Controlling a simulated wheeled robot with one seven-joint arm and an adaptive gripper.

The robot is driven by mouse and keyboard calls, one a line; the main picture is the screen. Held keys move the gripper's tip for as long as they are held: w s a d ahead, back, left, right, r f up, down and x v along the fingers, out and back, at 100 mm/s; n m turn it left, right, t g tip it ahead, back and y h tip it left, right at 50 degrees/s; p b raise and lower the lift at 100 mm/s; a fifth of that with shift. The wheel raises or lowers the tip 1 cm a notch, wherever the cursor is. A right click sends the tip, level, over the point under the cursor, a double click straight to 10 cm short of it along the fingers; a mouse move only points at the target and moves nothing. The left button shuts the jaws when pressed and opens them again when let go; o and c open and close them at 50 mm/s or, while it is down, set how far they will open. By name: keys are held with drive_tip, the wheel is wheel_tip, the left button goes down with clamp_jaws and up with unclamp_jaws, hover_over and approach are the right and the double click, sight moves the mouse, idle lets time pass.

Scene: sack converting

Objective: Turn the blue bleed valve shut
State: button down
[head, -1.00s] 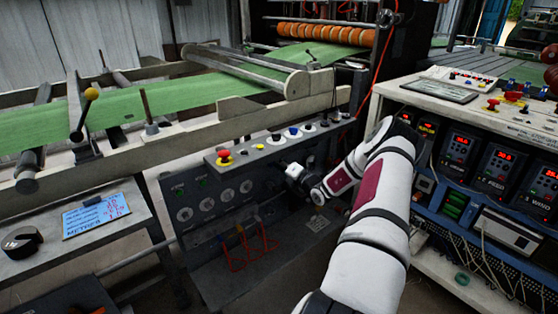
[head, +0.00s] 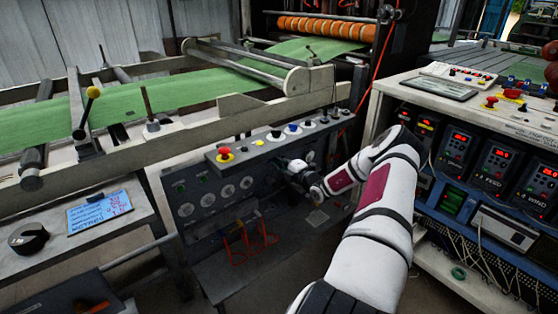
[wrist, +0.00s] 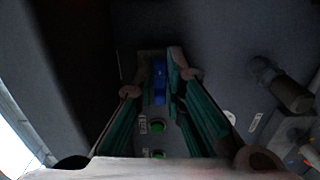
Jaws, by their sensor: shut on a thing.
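The blue bleed valve (wrist: 159,82) shows in the wrist view as a narrow blue handle between my fingertips. My gripper (wrist: 164,70) is shut on this handle, with a finger on each side. In the head view, my gripper (head: 284,168) is at the front of the grey control panel (head: 222,213), to the right of its round gauges. The valve is hidden there behind my gripper and wrist. The wrist picture is dark, so the handle's exact angle is hard to tell.
Two green buttons (wrist: 157,126) sit close to the valve, and a dark cylindrical fitting (wrist: 292,95) juts out to the right. Red cables (head: 250,243) hang from the panel's lower front. A cabinet with red displays (head: 457,142) stands right of my arm.

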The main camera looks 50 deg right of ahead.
idle(0.3)
drive_tip(key=c, duration=1.7)
unclamp_jaws()
drive_tip(key=shift+o, duration=0.2)
drive_tip(key=v, duration=1.2)
